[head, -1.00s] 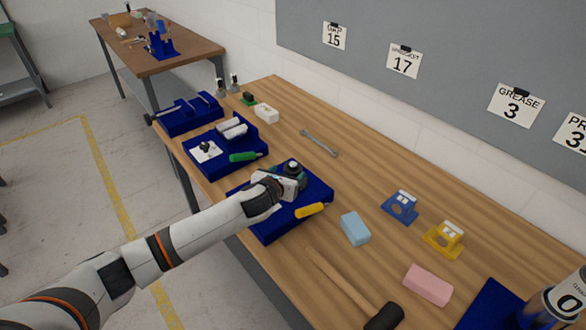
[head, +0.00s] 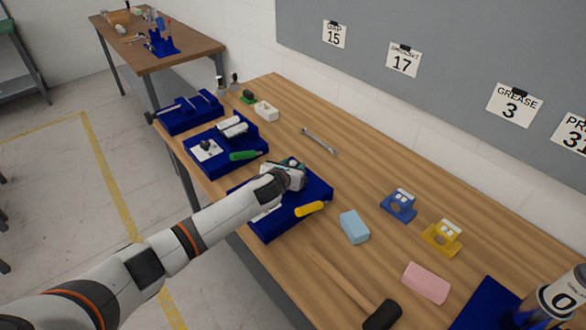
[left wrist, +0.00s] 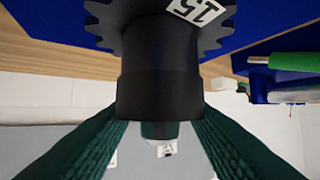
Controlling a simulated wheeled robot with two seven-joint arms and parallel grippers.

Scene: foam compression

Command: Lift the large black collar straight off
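The large black collar (left wrist: 160,85) shows close up in the left wrist view, with a dark toothed gear (left wrist: 175,30) bearing a "15" tag above it in the picture. A pale tip (left wrist: 160,130) shows at the collar's other end. My left gripper (left wrist: 160,122) has its dark green ridged fingers at either side of the collar's end. I cannot tell whether they press on it. In the head view my left gripper (head: 293,170) is over the blue tray (head: 320,190) and mostly hides the collar. My right gripper is in neither view.
A yellow-handled tool (head: 310,208) lies on the tray near my gripper. A green-handled tool (head: 243,155) lies on the neighbouring blue tray. A wrench (head: 320,141), a light blue block (head: 354,227) and a mallet (head: 380,314) lie on the wooden bench (head: 330,245).

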